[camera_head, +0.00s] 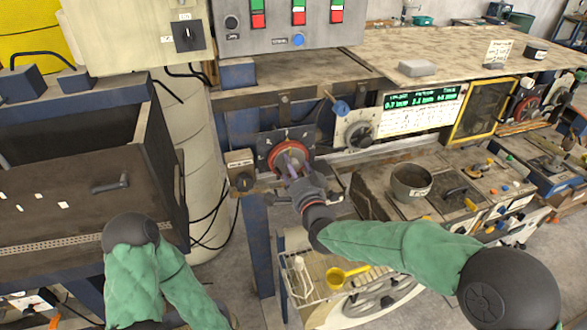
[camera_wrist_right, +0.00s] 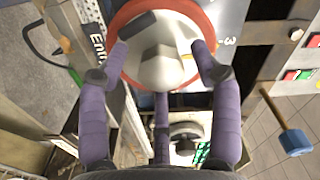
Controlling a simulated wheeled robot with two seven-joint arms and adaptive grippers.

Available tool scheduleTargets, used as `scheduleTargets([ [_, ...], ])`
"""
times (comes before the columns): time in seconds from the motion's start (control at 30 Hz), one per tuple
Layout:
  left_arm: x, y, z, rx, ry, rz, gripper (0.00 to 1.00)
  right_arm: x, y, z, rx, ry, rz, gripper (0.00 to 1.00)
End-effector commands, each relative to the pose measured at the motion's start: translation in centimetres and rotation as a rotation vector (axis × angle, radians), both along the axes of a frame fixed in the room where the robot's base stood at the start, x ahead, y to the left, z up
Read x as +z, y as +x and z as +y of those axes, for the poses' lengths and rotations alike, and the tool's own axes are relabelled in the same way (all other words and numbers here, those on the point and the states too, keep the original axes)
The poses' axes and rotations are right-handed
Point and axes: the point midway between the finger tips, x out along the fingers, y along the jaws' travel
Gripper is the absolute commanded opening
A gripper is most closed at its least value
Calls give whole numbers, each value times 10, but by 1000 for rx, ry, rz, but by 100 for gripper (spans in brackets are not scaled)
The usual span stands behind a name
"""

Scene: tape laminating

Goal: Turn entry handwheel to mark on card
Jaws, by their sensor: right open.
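The entry handwheel (camera_head: 284,153), with a red ring and a pale hub, sits on a dark plate at the front of the machine. In the right wrist view the handwheel (camera_wrist_right: 160,60) fills the top middle, partly hidden by fingers. My right gripper (camera_head: 293,165) is in front of it; in the wrist view its purple fingers (camera_wrist_right: 158,58) are spread on both sides of the hub, open. I cannot tell whether they touch it.
A blue-tipped lever (camera_head: 341,107) and a dark round knob (camera_head: 355,130) are right of the handwheel. The lever also shows in the wrist view (camera_wrist_right: 294,141). A grey pot (camera_head: 411,182) stands on the bench at right. A yellow-framed window (camera_head: 484,110) is farther right.

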Motion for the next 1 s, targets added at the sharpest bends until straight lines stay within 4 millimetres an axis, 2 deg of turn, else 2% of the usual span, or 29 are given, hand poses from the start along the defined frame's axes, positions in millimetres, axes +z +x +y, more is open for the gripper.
scheduleTargets([
  [0.33,0,0,0,0,0,0,40,0,3,1,0,0,-1,64],
  [0.37,0,0,0,0,0,0,40,0,3,1,0,0,-1,58],
  [0.53,0,0,0,0,0,0,40,0,3,1,0,0,-1,10],
  [0.57,0,0,0,0,0,0,40,0,3,1,0,0,-1,8],
  [1.0,-9,0,0,0,0,0,40,0,3,1,0,-73,-26,8],
])
